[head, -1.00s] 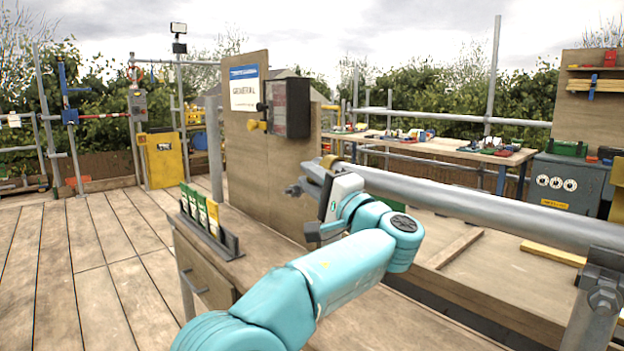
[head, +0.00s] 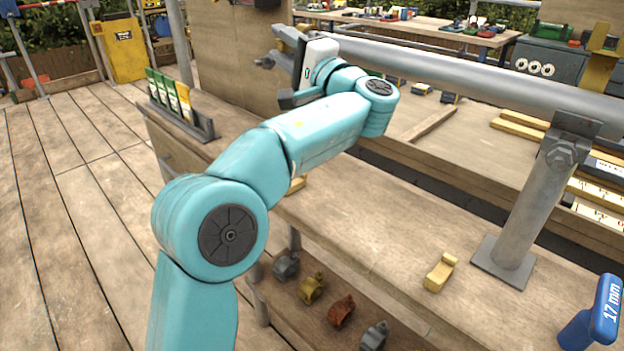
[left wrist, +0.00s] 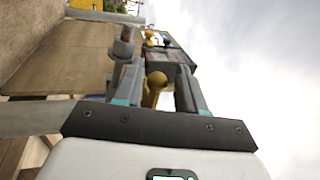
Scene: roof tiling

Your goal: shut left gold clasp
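My left gripper (head: 274,50) is at the far left end of the grey horizontal pipe (head: 450,68), with its fingers pointing away from me. In the left wrist view the gripper (left wrist: 157,88) is open. A narrow gold piece (left wrist: 152,90), seemingly part of the left gold clasp, shows between its fingers, with gaps on both sides. I cannot tell whether the clasp is open or shut. In the head view the clasp is mostly hidden by the gripper. My right gripper is not in view.
A post (head: 528,205) carries the pipe at the right. A small gold block (head: 440,272) and a blue 17 mm tool (head: 604,310) are on the bench. A lower shelf holds several clamps, one gold (head: 313,288). A rack of seed-like packets (head: 205,130) stands left.

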